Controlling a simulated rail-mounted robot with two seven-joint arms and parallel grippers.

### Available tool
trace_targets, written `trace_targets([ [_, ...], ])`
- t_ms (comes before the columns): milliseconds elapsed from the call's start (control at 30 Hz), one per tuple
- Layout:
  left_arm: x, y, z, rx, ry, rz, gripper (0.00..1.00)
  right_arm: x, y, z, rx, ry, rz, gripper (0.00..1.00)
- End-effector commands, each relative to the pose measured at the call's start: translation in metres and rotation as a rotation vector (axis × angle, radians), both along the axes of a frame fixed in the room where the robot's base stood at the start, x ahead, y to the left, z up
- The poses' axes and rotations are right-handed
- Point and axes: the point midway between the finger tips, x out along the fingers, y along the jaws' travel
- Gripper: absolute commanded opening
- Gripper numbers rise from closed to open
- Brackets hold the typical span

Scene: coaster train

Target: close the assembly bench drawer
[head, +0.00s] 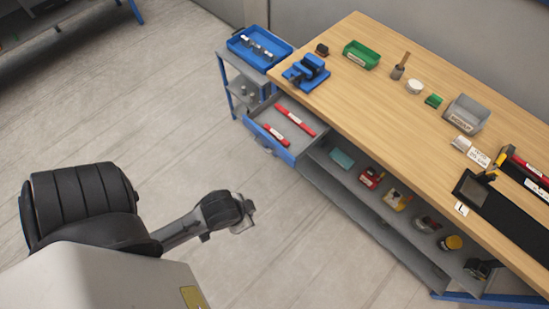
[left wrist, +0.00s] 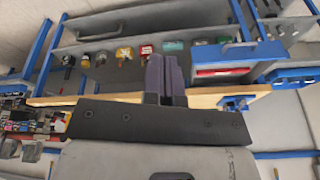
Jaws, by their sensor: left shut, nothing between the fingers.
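The assembly bench drawer (head: 271,141) is pulled out at the left end of the wooden-topped bench (head: 400,100). It has a blue front with a handle and a grey inside holding red tools (head: 294,117). My left gripper (head: 246,226) is in the open space in front of the bench, below the drawer in the picture and apart from it. Its two dark fingers (left wrist: 165,80) are together with nothing between them. In the left wrist view the bench appears upside down, with the drawer toward the right. My right gripper is not in view.
A grey shelf under the benchtop holds several small items, including a yellow-lidded jar (head: 451,242). A small cart with a blue tray (head: 259,47) stands beside the drawer. The benchtop carries bins and a blue vise (head: 306,72). The floor in front is clear.

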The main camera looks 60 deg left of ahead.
Motion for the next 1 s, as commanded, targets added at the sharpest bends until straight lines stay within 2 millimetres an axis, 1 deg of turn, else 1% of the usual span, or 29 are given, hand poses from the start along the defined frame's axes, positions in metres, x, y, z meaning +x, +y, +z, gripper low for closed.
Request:
trace_targets([
  [33, -0.001, 0.004, -0.036, 0.007, 0.005, 0.006, 0.0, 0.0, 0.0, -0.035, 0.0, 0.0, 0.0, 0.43],
  [167, -0.004, 0.016, -0.082, 0.029, 0.017, 0.026, 0.0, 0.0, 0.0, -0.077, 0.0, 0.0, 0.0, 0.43],
  [200, -0.005, 0.021, -0.097, 0.038, 0.023, 0.033, 0.0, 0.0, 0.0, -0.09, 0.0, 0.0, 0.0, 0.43],
  [367, -0.01, 0.042, -0.155, 0.085, 0.043, 0.069, 0.0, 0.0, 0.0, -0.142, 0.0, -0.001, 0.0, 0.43],
  [500, -0.013, 0.067, -0.205, 0.151, 0.053, 0.108, 0.0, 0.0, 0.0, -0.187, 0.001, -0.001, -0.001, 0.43],
  [567, -0.013, 0.079, -0.226, 0.184, 0.046, 0.126, 0.0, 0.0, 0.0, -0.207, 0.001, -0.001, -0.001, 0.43],
  [600, -0.012, 0.087, -0.24, 0.209, 0.036, 0.137, 0.0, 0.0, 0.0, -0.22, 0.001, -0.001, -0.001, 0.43],
  [667, -0.011, 0.101, -0.26, 0.249, 0.017, 0.154, 0.0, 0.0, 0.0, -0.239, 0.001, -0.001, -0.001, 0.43],
  [700, -0.009, 0.112, -0.273, 0.281, 0.001, 0.158, 0.0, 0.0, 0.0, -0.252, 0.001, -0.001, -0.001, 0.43],
  [767, -0.006, 0.128, -0.292, 0.338, -0.03, 0.152, 0.0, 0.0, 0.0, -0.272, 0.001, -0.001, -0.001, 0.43],
  [800, -0.003, 0.141, -0.304, 0.387, -0.053, 0.135, 0.0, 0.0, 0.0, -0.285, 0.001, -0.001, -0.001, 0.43],
  [867, 0.004, 0.161, -0.319, 0.474, -0.096, 0.087, 0.0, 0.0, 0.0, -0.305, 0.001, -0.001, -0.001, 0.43],
  [900, 0.01, 0.178, -0.327, 0.561, -0.131, 0.025, 0.0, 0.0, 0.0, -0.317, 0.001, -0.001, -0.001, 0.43],
  [933, 0.016, 0.192, -0.329, 0.644, -0.16, -0.042, 0.0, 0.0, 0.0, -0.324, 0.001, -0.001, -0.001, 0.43],
  [967, 0.022, 0.204, -0.323, 0.73, -0.184, -0.119, 0.0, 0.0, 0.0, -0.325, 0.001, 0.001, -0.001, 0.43],
  [1000, 0.03, 0.216, -0.309, 0.841, -0.209, -0.228, 0.0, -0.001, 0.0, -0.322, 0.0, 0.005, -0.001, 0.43],
])
